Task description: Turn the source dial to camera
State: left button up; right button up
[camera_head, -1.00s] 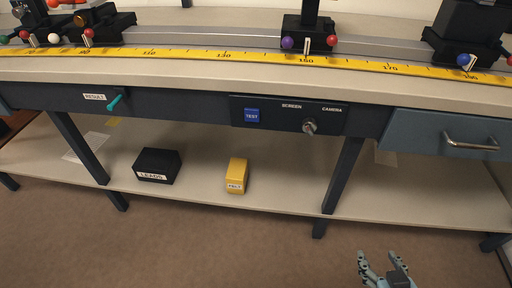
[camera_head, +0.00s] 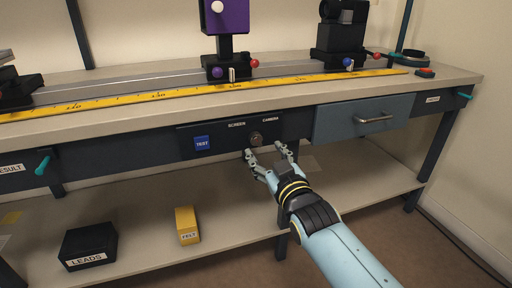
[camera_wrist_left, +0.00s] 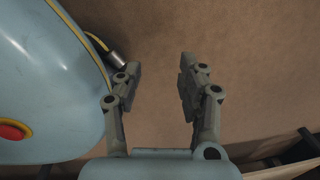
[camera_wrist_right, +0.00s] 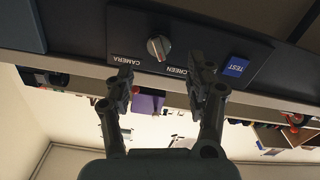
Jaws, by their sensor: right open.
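The source dial (camera_head: 256,138) is a small metallic knob on the dark front panel (camera_head: 220,141) under the bench top. The labels SCREEN and CAMERA stand above it, to its left and right. In the right wrist view the dial (camera_wrist_right: 158,47) shows upside down, ahead of the fingertips and between them. Its pointer direction is too small to tell for sure. My right gripper (camera_head: 267,154) is open and empty, just below the dial and apart from it. My left gripper (camera_wrist_left: 158,80) is open and empty over the brown floor, seen only in the left wrist view.
A blue TEST button (camera_head: 202,143) sits left of the dial. A blue drawer (camera_head: 364,118) with a metal handle is to the right. On the lower shelf are a black LEADS box (camera_head: 88,247) and a yellow box (camera_head: 187,225). A yellow ruler (camera_head: 200,91) runs along the bench.

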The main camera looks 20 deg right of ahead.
aim_at(258, 142)
jog(key=w+b, duration=0.1)
jog(key=w, duration=0.2)
jog(key=w+b, duration=0.1)
jog(key=w, duration=0.1)
jog(key=shift+w+f, duration=0.2)
jog(key=shift+w, duration=0.2)
jog(key=shift+w+r, duration=0.1)
jog(key=shift+w, duration=0.3)
pick_arm(q)
jog(key=shift+w+a+f, duration=0.1)
jog(key=shift+w+f, duration=0.2)
jog(key=shift+w, duration=0.3)
jog(key=shift+w+a+f, duration=0.1)
jog(key=shift+w+f, duration=0.15)
jog(key=shift+w, duration=0.3)
pick_arm(e)
jog(key=shift+c, duration=0.4)
grip_shut()
